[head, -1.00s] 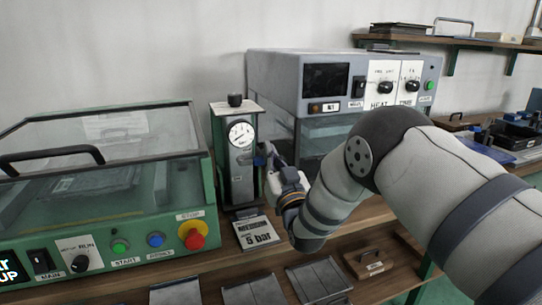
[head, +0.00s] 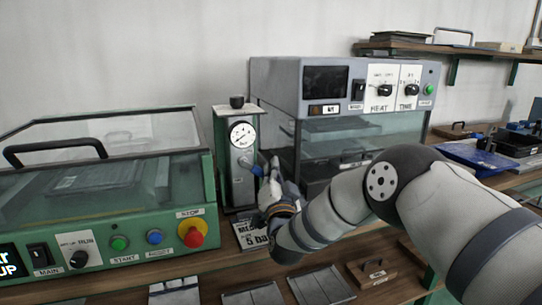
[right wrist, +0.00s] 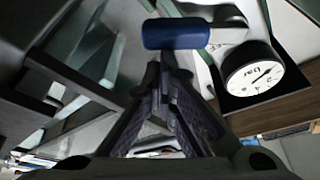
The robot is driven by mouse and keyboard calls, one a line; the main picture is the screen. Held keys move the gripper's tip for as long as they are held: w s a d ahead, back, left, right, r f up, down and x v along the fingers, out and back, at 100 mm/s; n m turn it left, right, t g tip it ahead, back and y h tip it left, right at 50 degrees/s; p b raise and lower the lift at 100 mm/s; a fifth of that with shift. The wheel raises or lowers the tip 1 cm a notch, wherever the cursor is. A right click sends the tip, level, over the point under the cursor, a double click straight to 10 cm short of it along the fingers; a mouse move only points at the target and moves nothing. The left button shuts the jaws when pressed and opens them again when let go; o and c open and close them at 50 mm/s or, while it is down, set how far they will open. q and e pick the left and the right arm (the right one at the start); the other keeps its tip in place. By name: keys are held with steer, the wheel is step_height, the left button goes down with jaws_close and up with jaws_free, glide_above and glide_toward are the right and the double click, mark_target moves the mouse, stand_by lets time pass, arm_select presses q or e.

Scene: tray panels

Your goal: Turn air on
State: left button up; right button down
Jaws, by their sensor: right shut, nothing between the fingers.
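The air unit (head: 222,150) is a narrow green and grey column with a round white gauge (head: 242,135) near its top and a black knob above. A blue valve lever (head: 245,161) sits below the gauge, on the side facing my right gripper. In the right wrist view, the blue handle (right wrist: 175,33) lies crosswise just beyond my fingertips, and the gauge (right wrist: 255,75) is to the right. My right gripper (head: 271,166) is shut and empty, close beside the lever. It also shows in the right wrist view (right wrist: 165,68). I cannot tell whether it touches the lever. My left gripper is out of view.
A green machine (head: 130,250) with a clear lid stands at left. A grey heater cabinet (head: 278,85) stands close behind and right of my gripper.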

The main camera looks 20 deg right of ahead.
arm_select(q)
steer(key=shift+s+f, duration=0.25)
arm_select(e)
steer(key=shift+s+a+f+m+g+h, duration=0.1)
steer(key=shift+a+f+m+g+h, duration=0.35)
steer(key=shift+m, duration=0.8)
steer(key=shift+w+a+f+m+g+h, duration=0.1)
steer(key=shift+a+f+m+g, duration=0.15)
steer(key=shift+f+m, duration=0.75)
steer(key=shift+s+a+f+m+g+h, duration=0.1)
steer(key=shift+a+f+m+g+h, duration=0.25)
steer(key=shift+m, duration=1.2)
steer(key=shift+r, duration=0.1)
